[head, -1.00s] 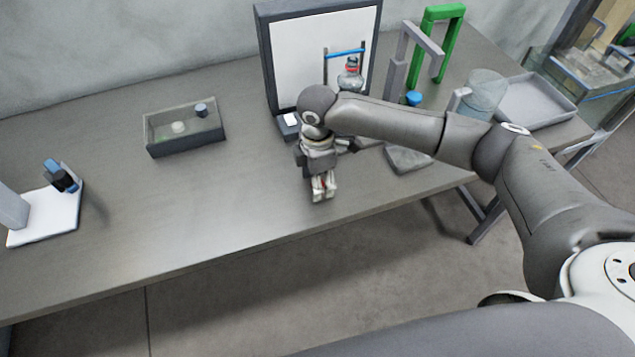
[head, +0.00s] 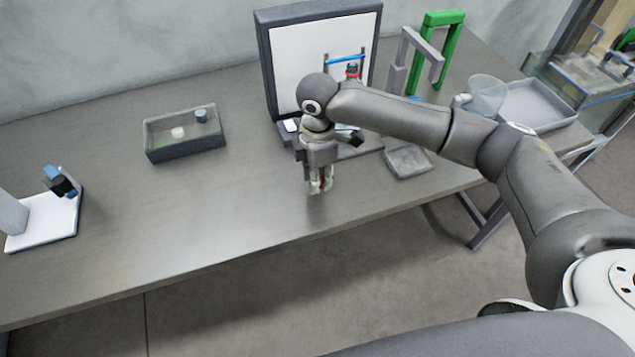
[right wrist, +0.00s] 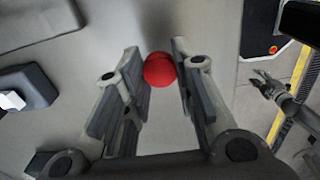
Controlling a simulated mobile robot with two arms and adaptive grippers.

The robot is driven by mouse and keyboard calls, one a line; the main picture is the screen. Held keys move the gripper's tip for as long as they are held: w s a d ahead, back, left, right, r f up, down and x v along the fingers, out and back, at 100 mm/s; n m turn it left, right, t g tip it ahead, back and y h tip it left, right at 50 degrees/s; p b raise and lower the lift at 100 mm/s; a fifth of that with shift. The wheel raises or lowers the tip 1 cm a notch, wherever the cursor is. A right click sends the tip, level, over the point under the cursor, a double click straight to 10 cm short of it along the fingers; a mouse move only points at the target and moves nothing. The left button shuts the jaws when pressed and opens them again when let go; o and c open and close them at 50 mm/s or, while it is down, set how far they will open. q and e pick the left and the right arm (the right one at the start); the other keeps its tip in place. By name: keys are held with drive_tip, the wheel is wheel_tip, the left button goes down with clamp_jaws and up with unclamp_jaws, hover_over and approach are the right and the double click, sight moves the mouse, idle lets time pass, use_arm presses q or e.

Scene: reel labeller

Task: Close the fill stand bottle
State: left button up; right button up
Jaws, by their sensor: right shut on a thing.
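A clear bottle with red at its neck (head: 352,70) stands in front of a white panel, by a blue crossbar (head: 345,59). My arm hides its lower part. My right gripper (head: 320,190) points down above the front part of the table, in front of the panel and apart from the bottle. In the right wrist view, a round red cap (right wrist: 159,69) sits between the fingertips, and the gripper is shut on it.
A dark-framed white panel (head: 295,62) stands at the back. A grey open box (head: 185,150) with small caps lies left of it. A white-based device (head: 45,225) is at far left. A green frame (head: 453,50) and grey trays (head: 545,105) are right. The table's front-left is clear.

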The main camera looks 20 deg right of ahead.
drive_tip(key=s+r+b, duration=0.1)
drive_tip(key=s+r, duration=0.8)
drive_tip(key=s, duration=0.5)
drive_tip(key=shift+r, duration=0.2)
drive_tip(key=shift+w, duration=0.1)
drive_tip(key=d+m, duration=0.1)
drive_tip(key=m, duration=0.5)
drive_tip(key=d+f+m, duration=0.1)
drive_tip(key=m, duration=0.5)
drive_tip(key=d+m, duration=0.2)
drive_tip(key=m, duration=0.4)
drive_tip(key=shift+d+f, duration=0.1)
drive_tip(key=shift+f, duration=0.05)
drive_tip(key=shift+d, duration=0.1)
